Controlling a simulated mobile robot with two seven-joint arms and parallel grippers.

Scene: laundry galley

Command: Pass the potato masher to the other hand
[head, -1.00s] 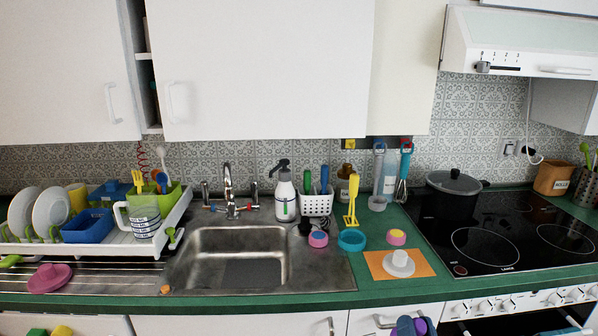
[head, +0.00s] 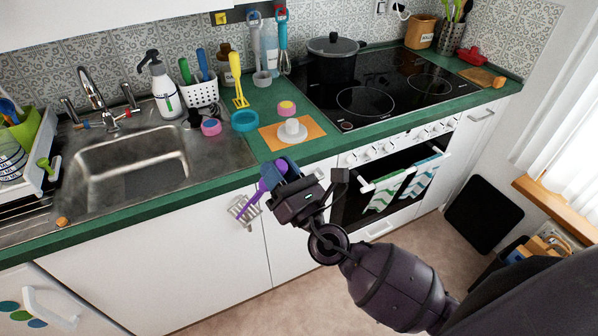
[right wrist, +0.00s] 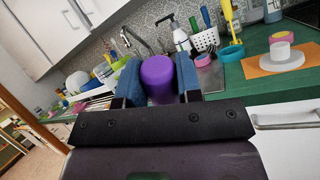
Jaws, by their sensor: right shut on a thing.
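The potato masher has a purple handle (head: 254,196) and a metal head (head: 243,210). My right gripper (head: 275,174) is shut on the handle, in front of the counter's front edge in the head view. The head hangs down to the left, before the white cabinet door. In the right wrist view the purple handle end (right wrist: 159,78) sits between the two blue finger pads of the gripper (right wrist: 158,85). The masher's head is hidden there. My left gripper is not in view.
A green counter (head: 262,97) holds a steel sink (head: 130,158), a white utensil basket (head: 201,94), a yellow utensil (head: 238,80) and an orange mat (head: 313,130) with a white object (head: 292,132) on it. A black hob (head: 385,85) with a pot (head: 334,58) is to the right.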

